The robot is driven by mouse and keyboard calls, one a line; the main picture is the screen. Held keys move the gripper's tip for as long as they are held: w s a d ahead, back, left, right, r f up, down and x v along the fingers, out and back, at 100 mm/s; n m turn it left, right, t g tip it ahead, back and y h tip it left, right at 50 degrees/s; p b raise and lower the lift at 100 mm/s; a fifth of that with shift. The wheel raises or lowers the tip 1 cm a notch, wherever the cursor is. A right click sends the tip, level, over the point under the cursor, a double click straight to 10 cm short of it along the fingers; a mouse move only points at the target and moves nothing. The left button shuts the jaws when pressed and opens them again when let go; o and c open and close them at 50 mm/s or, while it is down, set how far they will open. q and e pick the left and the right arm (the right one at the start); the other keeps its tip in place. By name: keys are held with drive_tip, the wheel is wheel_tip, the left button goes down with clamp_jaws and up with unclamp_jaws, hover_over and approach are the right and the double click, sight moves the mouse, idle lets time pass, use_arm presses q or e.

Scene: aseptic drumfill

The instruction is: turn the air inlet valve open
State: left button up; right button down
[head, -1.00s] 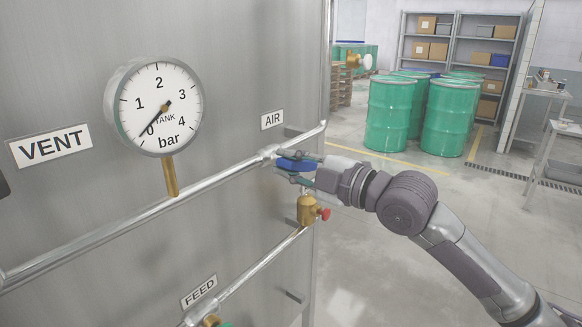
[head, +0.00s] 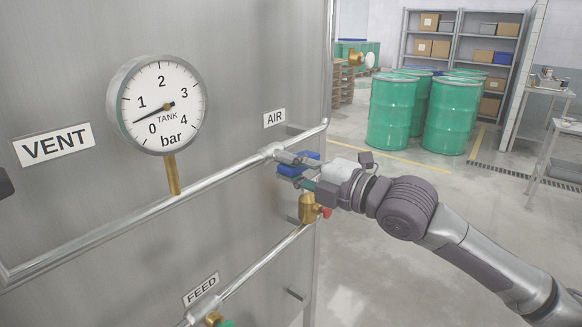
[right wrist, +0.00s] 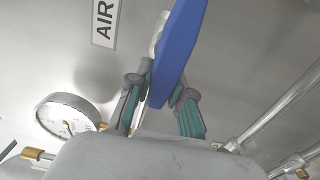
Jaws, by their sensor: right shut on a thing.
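The air inlet valve's blue handle (head: 290,171) sits on the steel pipe just below the AIR label (head: 274,118). My right gripper (head: 300,169) is shut on this handle, with one finger on each side, and hides part of it. In the right wrist view the flat blue handle (right wrist: 181,52) rises from between the two fingers. The handle looks turned and tilted in the head view. The valve body is mostly hidden. My left gripper is not in view.
The tank gauge (head: 159,104) reads between 0 and 1 bar. A brass fitting with a red knob (head: 309,208) is just below my right gripper. VENT (head: 54,145) and FEED (head: 201,290) labels mark the panel. Green drums (head: 391,110) stand behind on open floor.

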drive_tip(key=shift+f, duration=0.15)
drive_tip(key=c, duration=1)
unclamp_jaws()
drive_tip(key=shift+c, duration=0.2)
drive_tip(key=v, duration=1.2)
